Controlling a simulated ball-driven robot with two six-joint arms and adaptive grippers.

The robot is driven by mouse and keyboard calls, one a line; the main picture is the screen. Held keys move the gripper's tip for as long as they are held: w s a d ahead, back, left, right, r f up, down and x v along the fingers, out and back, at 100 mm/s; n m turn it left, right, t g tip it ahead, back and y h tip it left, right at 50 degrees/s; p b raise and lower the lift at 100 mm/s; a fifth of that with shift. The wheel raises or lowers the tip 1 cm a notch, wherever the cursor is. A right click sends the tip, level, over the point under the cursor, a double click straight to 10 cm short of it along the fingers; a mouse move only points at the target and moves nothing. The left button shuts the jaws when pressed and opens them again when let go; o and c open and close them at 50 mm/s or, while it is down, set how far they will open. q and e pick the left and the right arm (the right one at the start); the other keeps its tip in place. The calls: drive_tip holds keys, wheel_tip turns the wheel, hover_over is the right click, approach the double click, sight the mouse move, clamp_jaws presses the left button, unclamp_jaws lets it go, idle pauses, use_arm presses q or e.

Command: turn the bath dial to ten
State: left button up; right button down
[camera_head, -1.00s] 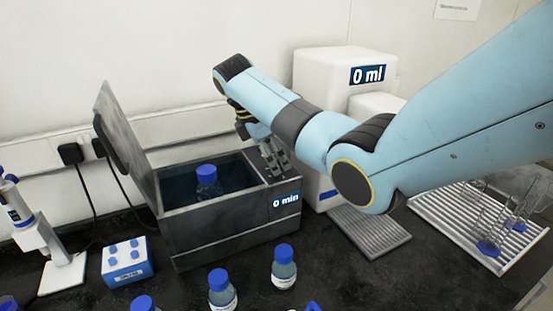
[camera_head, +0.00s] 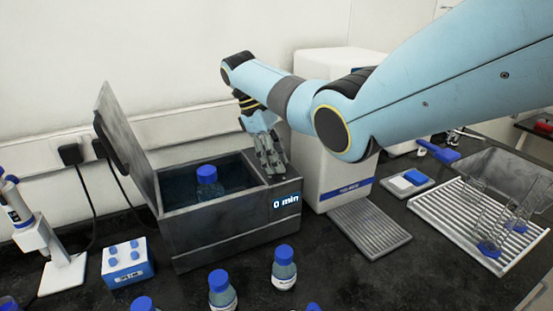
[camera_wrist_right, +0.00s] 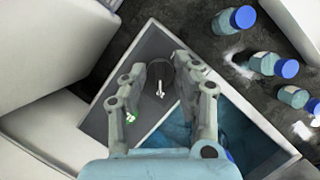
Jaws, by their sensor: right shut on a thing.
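The grey water bath (camera_head: 215,235) stands with its lid (camera_head: 125,140) raised, and its front display (camera_head: 286,202) reads 0 min. A blue-capped bottle (camera_head: 207,178) sits in its water. My right gripper (camera_head: 271,170) points down at the panel right of the basin. The dial is hidden behind the fingers in the head view. My left gripper is out of view.
Several blue-capped bottles (camera_head: 284,268) stand in front of the bath. A white dispenser (camera_head: 325,165) with a ribbed tray (camera_head: 368,228) is close on the right. A blue rack (camera_head: 127,262) and a pipette stand (camera_head: 62,273) are at the left.

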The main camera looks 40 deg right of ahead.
idle(0.4)
drive_tip(key=c, duration=1)
unclamp_jaws()
drive_tip(key=shift+c, duration=0.2)
